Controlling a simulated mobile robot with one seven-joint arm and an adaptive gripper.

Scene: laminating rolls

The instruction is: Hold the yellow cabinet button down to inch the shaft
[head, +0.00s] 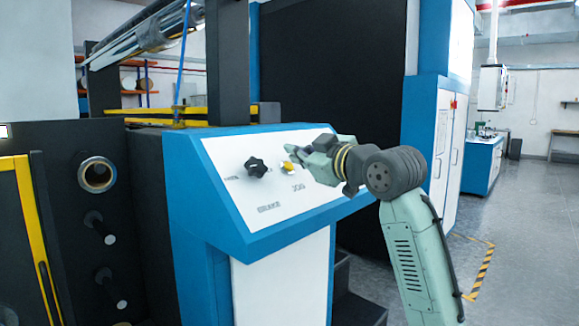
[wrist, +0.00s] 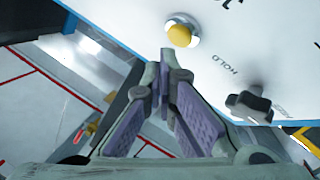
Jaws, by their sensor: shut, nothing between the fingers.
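The yellow button (head: 289,168) sits in a pale ring on the white sloped panel (head: 225,160) of the blue cabinet, above the word JOG. It also shows in the wrist view (wrist: 180,36) at the top middle, uncovered. My gripper (head: 290,153) reaches in from the right over the panel, close to the button. In the wrist view my gripper (wrist: 167,62) has its fingertips together, with nothing between them. The tips point at the button, and a small gap shows between them and it in that picture. The shaft (head: 150,32) is a metallic roll at the upper left.
A black star knob (head: 256,168) stands left of the button on the same panel and also shows in the wrist view (wrist: 249,103). A dark machine frame with stub spindles (head: 97,174) is at the left. Open floor (head: 510,220) lies at the right.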

